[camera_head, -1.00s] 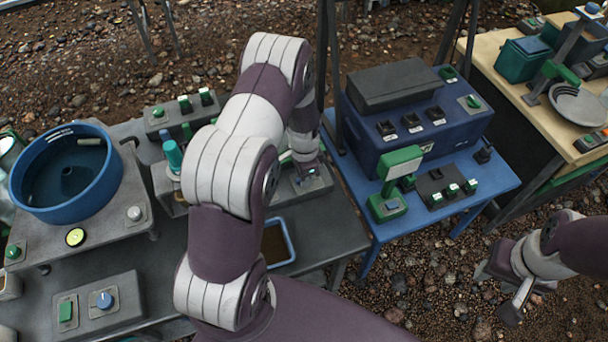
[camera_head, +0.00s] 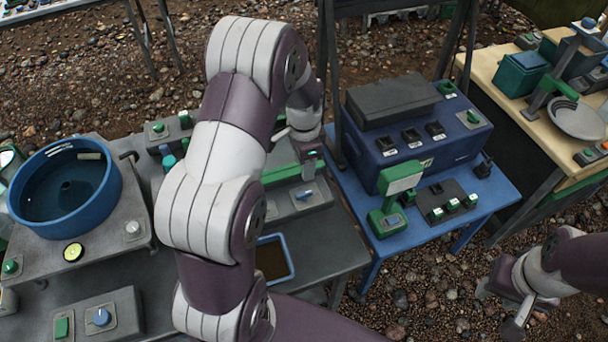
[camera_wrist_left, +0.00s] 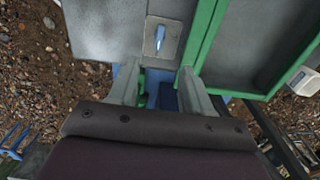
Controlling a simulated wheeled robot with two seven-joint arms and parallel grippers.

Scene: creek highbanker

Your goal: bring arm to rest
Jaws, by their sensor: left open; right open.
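My left arm rises from the bottom middle of the head view and bends over. Its left gripper (camera_head: 308,154) hangs over the back right of the grey bench, partly hidden by its own wrist. In the left wrist view the left gripper (camera_wrist_left: 160,92) has its two fingers apart with nothing between them. Ahead of it are a grey plate with a blue lever (camera_wrist_left: 160,36) and a green-rimmed tray (camera_wrist_left: 206,36). My right gripper (camera_head: 506,306) is at the lower right over the gravel, open and empty.
A blue basin (camera_head: 68,182) stands on the grey bench at left. A blue table (camera_head: 462,166) carries a dark blue control box (camera_head: 455,135) and a green switch stand (camera_head: 390,218). A wooden table (camera_head: 500,80) stands at far right. Gravel lies open at lower right.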

